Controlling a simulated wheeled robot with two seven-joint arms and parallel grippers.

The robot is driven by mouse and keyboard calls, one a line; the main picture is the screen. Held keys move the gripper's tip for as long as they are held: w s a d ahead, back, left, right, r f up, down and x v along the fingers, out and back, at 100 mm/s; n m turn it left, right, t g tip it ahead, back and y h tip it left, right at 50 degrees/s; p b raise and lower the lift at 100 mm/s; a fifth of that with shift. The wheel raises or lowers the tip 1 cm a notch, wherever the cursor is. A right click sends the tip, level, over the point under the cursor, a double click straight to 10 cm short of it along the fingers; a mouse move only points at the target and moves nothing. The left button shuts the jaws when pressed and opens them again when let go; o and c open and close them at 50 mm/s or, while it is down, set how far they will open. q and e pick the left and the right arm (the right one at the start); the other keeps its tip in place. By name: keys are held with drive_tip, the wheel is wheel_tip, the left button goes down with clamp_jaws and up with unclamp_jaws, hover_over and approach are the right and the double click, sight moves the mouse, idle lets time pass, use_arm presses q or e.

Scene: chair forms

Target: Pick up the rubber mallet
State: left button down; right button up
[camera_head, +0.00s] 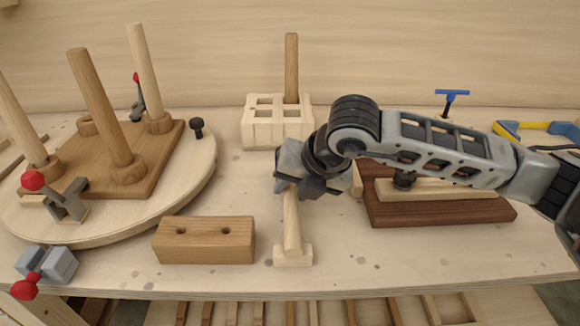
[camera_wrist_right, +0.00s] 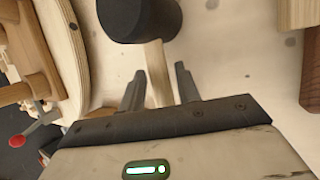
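The rubber mallet shows in the right wrist view, with a dark head (camera_wrist_right: 140,14) and a pale wooden handle (camera_wrist_right: 157,72). Its handle seems to be the pale bar (camera_head: 291,222) in the head view, whose near end is at a small pale block (camera_head: 292,255). My right gripper (camera_head: 297,186) covers the mallet's head there. In the wrist view its two fingers (camera_wrist_right: 160,80) stand apart, one on each side of the handle, with gaps visible. My left gripper is not in view.
A two-hole wooden block (camera_head: 205,241) lies left of the handle. A round board (camera_head: 190,190) with upright pegs is at the left. A slotted pale block (camera_head: 262,128) stands behind, and a dark board (camera_head: 440,212) lies at the right. The front right bench is clear.

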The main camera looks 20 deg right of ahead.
drive_tip(key=shift+x, duration=0.8)
clamp_jaws()
drive_tip(key=shift+r, duration=0.1)
